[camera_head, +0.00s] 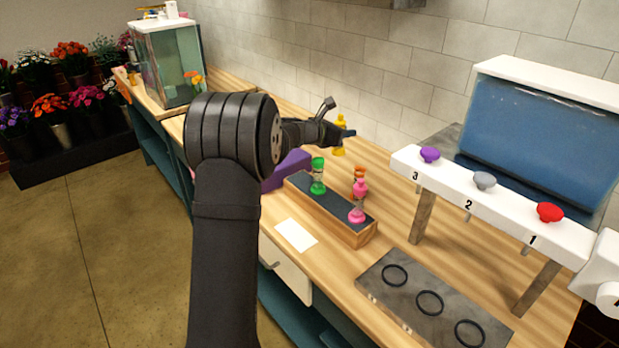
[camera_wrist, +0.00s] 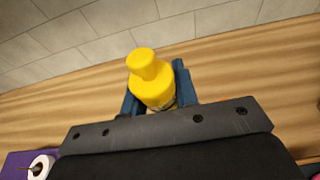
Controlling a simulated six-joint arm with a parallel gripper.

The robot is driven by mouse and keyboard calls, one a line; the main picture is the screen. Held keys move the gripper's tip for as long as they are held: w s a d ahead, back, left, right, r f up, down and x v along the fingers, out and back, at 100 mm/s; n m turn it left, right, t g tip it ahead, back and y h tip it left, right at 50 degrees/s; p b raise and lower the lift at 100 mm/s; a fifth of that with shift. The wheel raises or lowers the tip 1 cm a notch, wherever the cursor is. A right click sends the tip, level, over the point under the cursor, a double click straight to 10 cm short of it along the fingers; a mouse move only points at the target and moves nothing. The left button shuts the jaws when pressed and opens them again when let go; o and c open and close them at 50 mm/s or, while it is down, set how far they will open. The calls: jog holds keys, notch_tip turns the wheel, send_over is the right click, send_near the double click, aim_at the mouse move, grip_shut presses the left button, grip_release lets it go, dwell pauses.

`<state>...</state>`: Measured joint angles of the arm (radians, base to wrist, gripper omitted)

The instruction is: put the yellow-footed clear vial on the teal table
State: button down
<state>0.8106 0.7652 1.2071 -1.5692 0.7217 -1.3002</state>
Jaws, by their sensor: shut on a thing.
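My gripper (camera_head: 345,133) is shut on the yellow-footed clear vial (camera_head: 340,121) and holds it over the wooden counter near the tiled wall. Yellow shows above and below the fingers. In the wrist view the vial's yellow end (camera_wrist: 150,78) sits between the blue fingers (camera_wrist: 155,92) and points toward the camera. Its clear body is mostly hidden there. I cannot make out a separate teal table; teal shows on the cabinet fronts below the counter.
A dark-topped wooden block (camera_head: 346,224) holds green (camera_head: 318,175), orange (camera_head: 359,174) and pink (camera_head: 358,201) vials. A purple block (camera_head: 287,171) is behind it. A white numbered dispenser rail (camera_head: 490,207) and a grey plate with rings (camera_head: 408,302) are at right. A glass tank (camera_head: 168,65) stands at the back left.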

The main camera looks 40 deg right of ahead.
jog(key=w+d+f, duration=0.1)
jog(key=f, duration=0.3)
jog(key=w+d+f, duration=0.1)
jog(key=f, duration=0.3)
jog(key=w+d+f, duration=0.1)
jog(key=w+f, duration=0.1)
jog(key=f, duration=0.2)
jog(key=shift+d+f, duration=0.25)
jog(key=shift+d, duration=0.15)
jog(key=shift+f, duration=0.15)
jog(key=c, duration=1.1)
grip_release()
jog(key=shift+f, duration=0.1)
